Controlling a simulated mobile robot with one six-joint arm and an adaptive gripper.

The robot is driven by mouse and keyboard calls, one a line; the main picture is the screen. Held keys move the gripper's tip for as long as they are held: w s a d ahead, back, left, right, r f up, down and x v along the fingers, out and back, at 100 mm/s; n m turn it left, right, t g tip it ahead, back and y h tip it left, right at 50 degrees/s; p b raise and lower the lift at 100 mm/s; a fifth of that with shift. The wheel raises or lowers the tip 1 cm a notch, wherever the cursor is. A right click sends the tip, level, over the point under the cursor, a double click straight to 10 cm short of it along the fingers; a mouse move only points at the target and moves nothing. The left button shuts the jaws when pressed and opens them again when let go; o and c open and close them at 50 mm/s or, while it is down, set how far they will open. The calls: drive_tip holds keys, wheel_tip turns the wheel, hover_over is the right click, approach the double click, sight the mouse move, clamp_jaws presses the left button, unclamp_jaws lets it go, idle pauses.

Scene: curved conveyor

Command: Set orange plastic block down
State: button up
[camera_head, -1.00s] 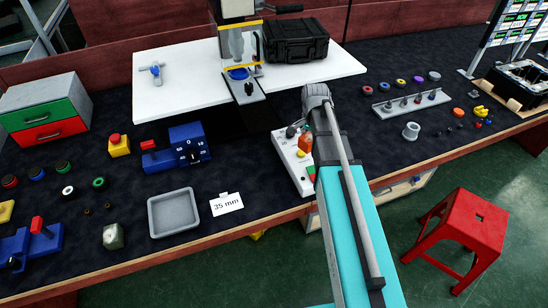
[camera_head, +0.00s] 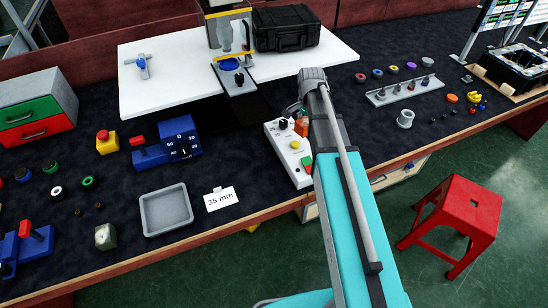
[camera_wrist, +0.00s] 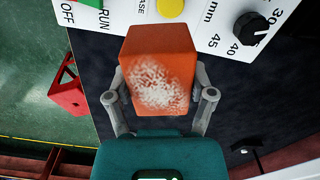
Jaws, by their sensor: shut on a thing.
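The orange plastic block (camera_wrist: 160,50) is in my gripper (camera_wrist: 160,88) in the wrist view. The gripper's two grey fingers press on its left and right sides. The block's near face has a mottled white patch. In the head view only a small orange part of the block (camera_head: 302,127) shows, beside my arm at the far end of the white control box (camera_head: 287,150). My arm hides most of the gripper there. I cannot tell how high the block is above the surface below it.
The control box has a yellow button, a green switch and a black dial (camera_wrist: 250,28). A grey tray (camera_head: 145,213) and a "35 mm" card (camera_head: 222,199) lie to the left on the dark bench. A red stool (camera_head: 460,212) stands on the floor at right.

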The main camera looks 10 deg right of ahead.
drive_tip(key=w+d+f+m+b, duration=0.2)
drive_tip(key=w+d+m, duration=0.1)
drive_tip(key=w+d, duration=0.2)
drive_tip(key=shift+d+f, duration=0.35)
drive_tip(key=shift+d, duration=0.15)
drive_tip(key=shift+w+f, duration=0.1)
wheel_tip(320, 180, down, 6)
drive_tip(key=b, duration=0.6)
drive_tip(key=shift+f+b, duration=0.15)
drive_tip(key=shift+b, duration=0.2)
drive_tip(key=shift+f+b, duration=1.75)
drive_tip(key=shift+f, duration=0.2)
